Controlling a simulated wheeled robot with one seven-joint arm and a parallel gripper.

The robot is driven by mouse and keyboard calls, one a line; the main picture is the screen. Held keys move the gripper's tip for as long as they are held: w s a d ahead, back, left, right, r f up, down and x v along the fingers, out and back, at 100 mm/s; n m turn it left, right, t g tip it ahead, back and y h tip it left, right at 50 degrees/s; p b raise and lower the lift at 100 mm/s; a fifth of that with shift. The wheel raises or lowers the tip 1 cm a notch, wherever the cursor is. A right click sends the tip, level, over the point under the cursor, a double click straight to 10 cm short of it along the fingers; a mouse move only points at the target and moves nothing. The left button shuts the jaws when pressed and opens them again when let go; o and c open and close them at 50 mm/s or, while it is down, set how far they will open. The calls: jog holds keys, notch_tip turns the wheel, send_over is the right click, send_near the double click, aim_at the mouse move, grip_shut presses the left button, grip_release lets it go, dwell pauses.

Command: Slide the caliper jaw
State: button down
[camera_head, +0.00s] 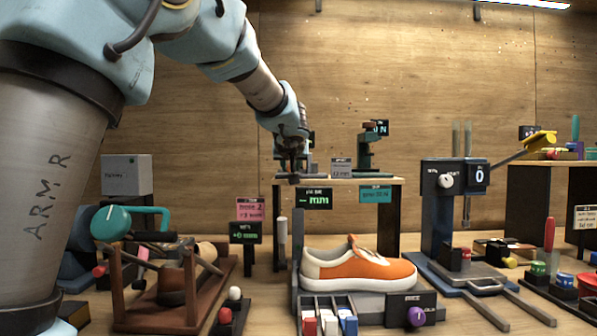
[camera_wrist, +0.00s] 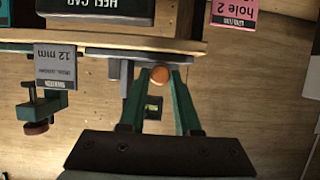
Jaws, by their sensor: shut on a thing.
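My gripper (camera_head: 293,165) is at the left end of the small raised shelf, at the back of the bench. In the wrist view its two green fingers (camera_wrist: 159,76) are closed in on a round orange knob (camera_wrist: 160,74), one on each side. The knob sits against a grey bar (camera_wrist: 140,56) that looks like the caliper beam, along the shelf edge. A short grey jaw (camera_wrist: 125,76) sticks out from the bar, left of the knob. In the head view the gripper and arm hide most of the caliper, and its scale cannot be read.
A "12 mm" card (camera_wrist: 56,66) and a small green clamp-like stand (camera_wrist: 42,106) are beside the fingers. An orange sneaker (camera_head: 358,268) sits below the shelf (camera_head: 385,181). A press stand (camera_head: 443,215) is right.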

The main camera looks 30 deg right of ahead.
jog(key=c, duration=0.6)
grip_release()
jog(key=b+v, duration=0.2)
jog(key=v, duration=0.8)
jog(key=shift+s+a+r, duration=0.1)
jog(key=shift+s+r, duration=0.05)
jog(key=shift+s, duration=0.2)
